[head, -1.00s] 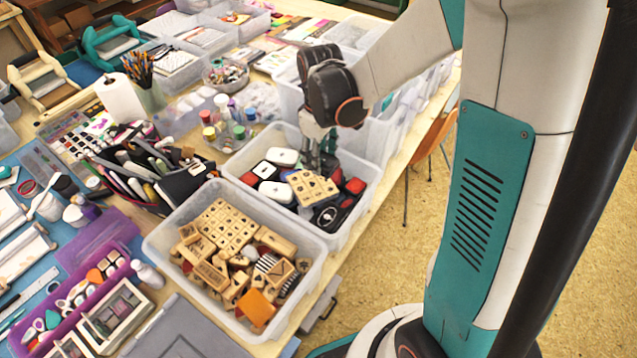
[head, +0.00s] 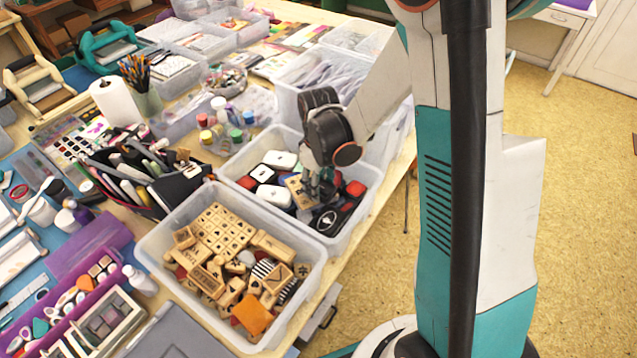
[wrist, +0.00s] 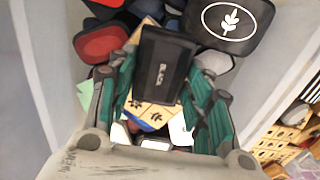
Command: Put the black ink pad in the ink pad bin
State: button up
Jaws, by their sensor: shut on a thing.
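The black ink pad (wrist: 162,68), a dark block lettered "BLACK", is between the two teal fingers of my gripper (wrist: 163,84) in the wrist view. My gripper is shut on it. In the head view my gripper (head: 322,190) points down inside the ink pad bin (head: 360,212), a clear plastic tub. I cannot make out the held pad there. Below it in the wrist view lie a wooden stamp block (wrist: 150,112) with paw prints and a black oval-leaf pad (wrist: 232,20). Whether the held pad touches them, I cannot tell.
A clear bin of wooden stamps (head: 165,270) stands directly in front of the ink pad bin. A black tool caddy (head: 175,190) and small paint bottles (head: 222,115) are to the left. Another clear bin (head: 290,105) stands behind. The table's edge is close on the right.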

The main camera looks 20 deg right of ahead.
jog(key=shift+f, duration=0.1)
jog(key=o, duration=1.1)
notch_tip(320, 180, up, 12)
jog(key=r+p, duration=0.1)
jog(key=p, duration=0.3)
jog(key=shift+s+d+r+m+t, duration=0.1)
jog(key=shift+s+r+m+t, duration=1.1)
jog(key=shift+s+r, duration=1.25)
jog(key=shift+s+a+r+m+t, duration=0.1)
jog(key=shift+s+r+m+t, duration=1.1)
jog(key=shift+s+r, duration=1.2)
jog(key=shift+s+d+r+m+t, duration=0.1)
jog(key=shift+s+r+m+t, duration=1.1)
jog(key=shift+s+r, duration=1.25)
jog(key=shift+s+f, duration=0.45)
jog(key=shift+f, duration=0.1)
